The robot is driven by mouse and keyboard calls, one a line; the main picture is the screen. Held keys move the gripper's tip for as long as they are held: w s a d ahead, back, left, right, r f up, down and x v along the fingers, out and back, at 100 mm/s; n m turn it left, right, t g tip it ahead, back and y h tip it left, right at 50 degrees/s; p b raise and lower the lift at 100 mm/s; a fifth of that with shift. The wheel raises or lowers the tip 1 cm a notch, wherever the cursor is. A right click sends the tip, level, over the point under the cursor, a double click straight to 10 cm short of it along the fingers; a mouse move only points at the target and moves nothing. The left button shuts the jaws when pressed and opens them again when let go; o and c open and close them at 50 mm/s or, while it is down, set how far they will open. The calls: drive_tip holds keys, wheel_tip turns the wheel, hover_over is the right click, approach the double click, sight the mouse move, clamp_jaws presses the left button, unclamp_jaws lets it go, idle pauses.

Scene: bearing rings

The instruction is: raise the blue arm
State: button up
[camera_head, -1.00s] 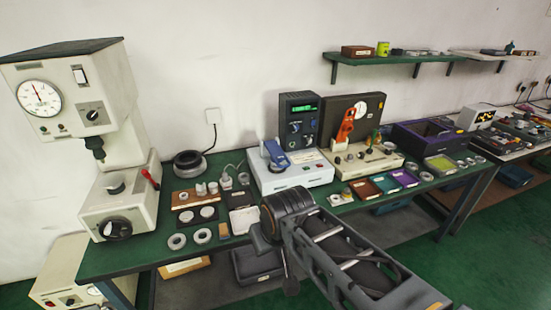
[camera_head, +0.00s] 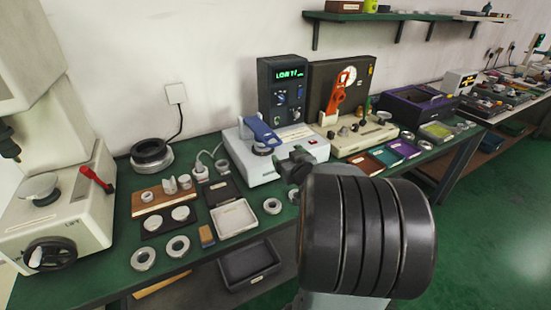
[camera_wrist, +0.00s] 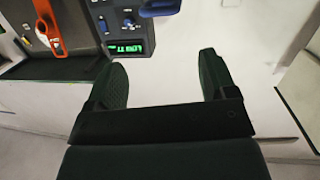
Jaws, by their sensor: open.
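The blue arm (camera_head: 262,132) sits on top of a white box-shaped device (camera_head: 237,150) and slants over a dark round part. In the wrist view, a blue piece that looks like the blue arm (camera_wrist: 160,7) shows at the top edge, beyond the fingertips. My gripper (camera_wrist: 161,68) is open with nothing between its two dark fingers. In the head view my gripper (camera_head: 294,163) is at the front right of the white device, apart from the blue arm. My own arm hides part of the bench there.
A dark control unit (camera_head: 284,85) with a green display stands behind the device. A panel with an orange lever (camera_head: 341,95) is to the right. Rings (camera_head: 178,246) and trays (camera_head: 234,217) lie at the front left. A press (camera_head: 60,215) stands at the far left.

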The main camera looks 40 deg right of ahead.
sight(276, 145)
drive_tip(key=w+d+f, duration=0.1)
drive_tip(key=w, duration=0.3)
drive_tip(key=w+d+f+t+y, duration=0.1)
drive_tip(key=w, duration=0.3)
drive_tip(key=w+d+f+t+b, duration=0.1)
drive_tip(key=w, duration=0.3)
drive_tip(key=shift+d+n+y, duration=0.3)
drive_tip(key=shift+c, duration=0.3)
